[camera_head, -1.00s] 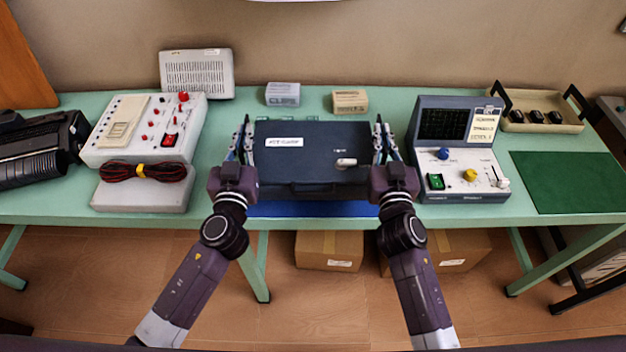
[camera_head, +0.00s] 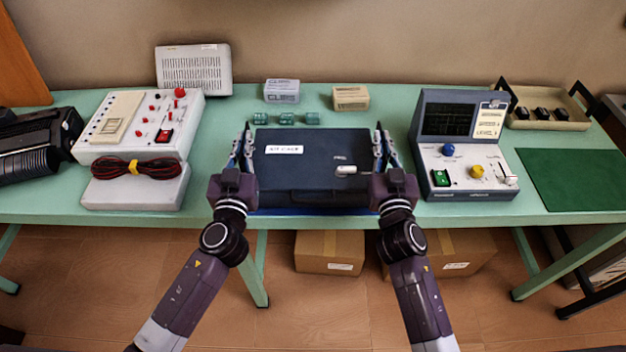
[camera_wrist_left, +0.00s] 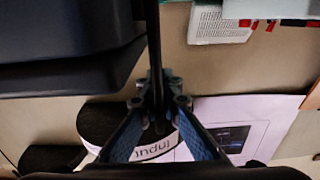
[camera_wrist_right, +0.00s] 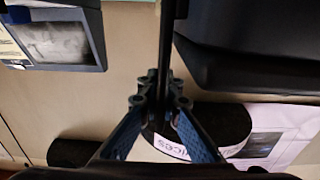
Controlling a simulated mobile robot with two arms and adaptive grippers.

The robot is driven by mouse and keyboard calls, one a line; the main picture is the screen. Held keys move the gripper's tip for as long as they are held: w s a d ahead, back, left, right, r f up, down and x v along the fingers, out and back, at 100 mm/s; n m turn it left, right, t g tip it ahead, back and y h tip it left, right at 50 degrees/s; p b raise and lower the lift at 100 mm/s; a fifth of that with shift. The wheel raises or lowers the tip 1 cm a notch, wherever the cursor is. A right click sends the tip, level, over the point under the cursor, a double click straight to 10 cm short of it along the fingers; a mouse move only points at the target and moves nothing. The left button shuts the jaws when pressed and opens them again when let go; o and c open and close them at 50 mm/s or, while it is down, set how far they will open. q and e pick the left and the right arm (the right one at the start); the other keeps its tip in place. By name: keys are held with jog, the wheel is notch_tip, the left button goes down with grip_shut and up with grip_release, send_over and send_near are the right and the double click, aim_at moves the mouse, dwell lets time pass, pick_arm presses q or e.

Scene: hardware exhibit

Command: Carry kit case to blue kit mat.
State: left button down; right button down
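The dark navy kit case (camera_head: 312,160), with a white label and a light latch on top, is level between my grippers at the front middle of the green table. It also shows in the left wrist view (camera_wrist_left: 65,45) and the right wrist view (camera_wrist_right: 250,50). My left gripper (camera_head: 246,142) is shut on a thin dark side handle of the case. My right gripper (camera_head: 379,142) is shut on the opposite handle. The blue kit mat (camera_head: 300,211) shows only as a strip below the case's front edge; the rest is hidden. I cannot tell whether the case touches it.
Several teal blocks (camera_head: 287,119) sit just behind the case, with two small boxes (camera_head: 282,91) (camera_head: 351,97) farther back. A console with red cables (camera_head: 140,140) stands left, a grey instrument (camera_head: 462,150) close on the right. A green mat (camera_head: 570,180) and a handled tray (camera_head: 545,105) lie far right.

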pick_arm(q)
jog(key=c, duration=2.5)
grip_release()
jog(key=shift+f, duration=0.1)
jog(key=shift+c, duration=0.2)
pick_arm(e)
jog(key=c, duration=2.5)
grip_release()
jog(key=shift+f, duration=0.15)
jog(key=shift+c, duration=0.2)
pick_arm(q)
jog(key=o, duration=0.4)
pick_arm(e)
jog(key=o, duration=0.4)
pick_arm(q)
jog(key=shift+s, duration=0.1)
jog(key=shift+s, duration=0.5)
jog(key=s, duration=1.1)
pick_arm(e)
jog(key=shift+s, duration=0.15)
jog(key=s, duration=1.2)
jog(key=shift+w, duration=0.1)
